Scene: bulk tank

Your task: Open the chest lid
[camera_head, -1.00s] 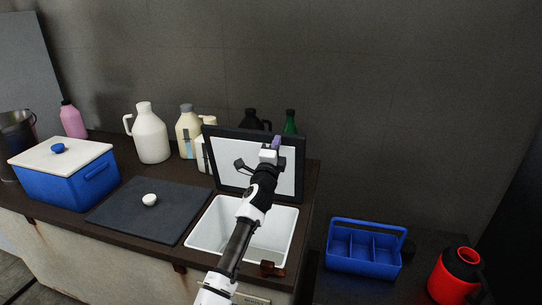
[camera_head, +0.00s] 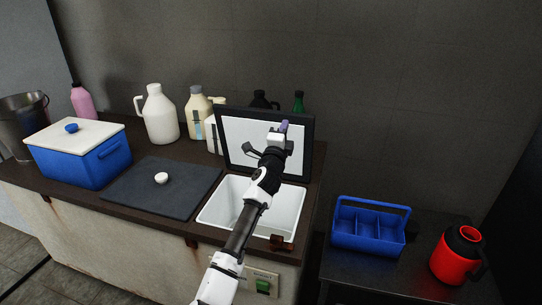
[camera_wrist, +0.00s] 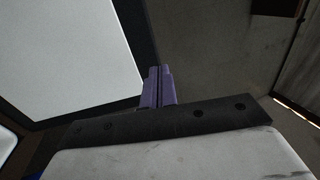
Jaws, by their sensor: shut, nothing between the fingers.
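The chest lid (camera_head: 238,133) stands raised, close to upright, at the back of the chest opening, its white inner face turned toward me. The chest's white basin (camera_head: 285,213) lies open below it and looks empty. A brown latch piece (camera_head: 281,243) sits at its front edge. My gripper (camera_head: 284,127) is in front of the lid's upper right part, with its purple fingers shut and nothing between them. In the wrist view the shut fingers (camera_wrist: 158,86) are near the lid's dark frame (camera_wrist: 135,30); I cannot tell if they touch it.
A dark slab (camera_head: 150,200) with a white knob (camera_head: 161,178) lies left of the opening. A blue cooler (camera_head: 85,162) and several jugs stand on the counter. A blue caddy (camera_head: 368,235) and red jug (camera_head: 455,262) stand on the lower right table.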

